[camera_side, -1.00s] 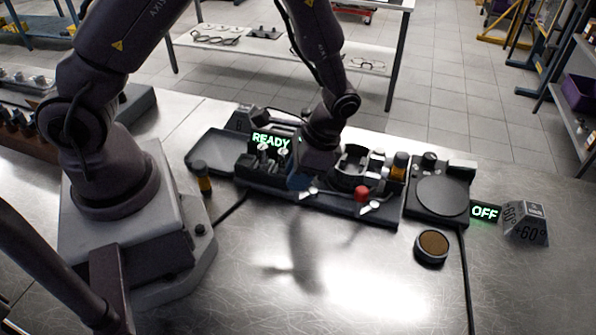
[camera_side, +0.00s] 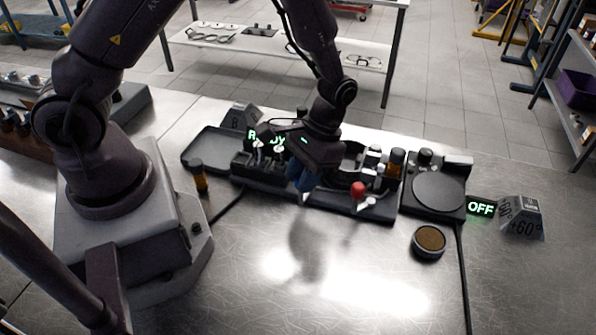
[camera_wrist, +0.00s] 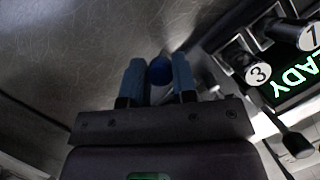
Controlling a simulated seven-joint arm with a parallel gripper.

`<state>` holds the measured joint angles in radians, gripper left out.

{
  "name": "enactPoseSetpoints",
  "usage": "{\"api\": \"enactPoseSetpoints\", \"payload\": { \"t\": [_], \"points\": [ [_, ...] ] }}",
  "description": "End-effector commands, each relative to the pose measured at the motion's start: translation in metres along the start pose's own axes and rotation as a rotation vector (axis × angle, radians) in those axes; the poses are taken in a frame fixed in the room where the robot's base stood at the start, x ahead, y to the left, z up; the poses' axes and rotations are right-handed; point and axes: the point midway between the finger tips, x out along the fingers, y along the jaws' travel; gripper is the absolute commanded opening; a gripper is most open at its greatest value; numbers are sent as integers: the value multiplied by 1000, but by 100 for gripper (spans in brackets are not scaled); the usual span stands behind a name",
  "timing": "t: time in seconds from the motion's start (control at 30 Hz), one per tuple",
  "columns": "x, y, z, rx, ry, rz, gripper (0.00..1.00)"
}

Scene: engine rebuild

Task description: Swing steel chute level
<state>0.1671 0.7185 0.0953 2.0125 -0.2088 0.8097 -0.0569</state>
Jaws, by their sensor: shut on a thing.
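My gripper (camera_side: 304,186) has blue fingers and is low at the front edge of the dark bench unit. Another bright metal piece (camera_side: 369,203) lies beside a red knob (camera_side: 358,189) to the right.
The dark unit (camera_side: 342,203) carries a lit READY sign, partly covered by my wrist. Numbered knobs (camera_wrist: 258,73) stand close to the right in the wrist view. A round-plated device (camera_side: 438,193) with an OFF sign (camera_side: 481,208) stands right.

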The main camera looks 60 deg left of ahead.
Motion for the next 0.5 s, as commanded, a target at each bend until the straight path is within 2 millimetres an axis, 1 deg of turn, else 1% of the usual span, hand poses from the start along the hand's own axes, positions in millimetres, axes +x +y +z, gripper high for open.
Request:
{"api": "enactPoseSetpoints", "payload": {
  "t": [0.5],
  "points": [
    [-6,13,-12,-451,2,189,2]
  ]
}}
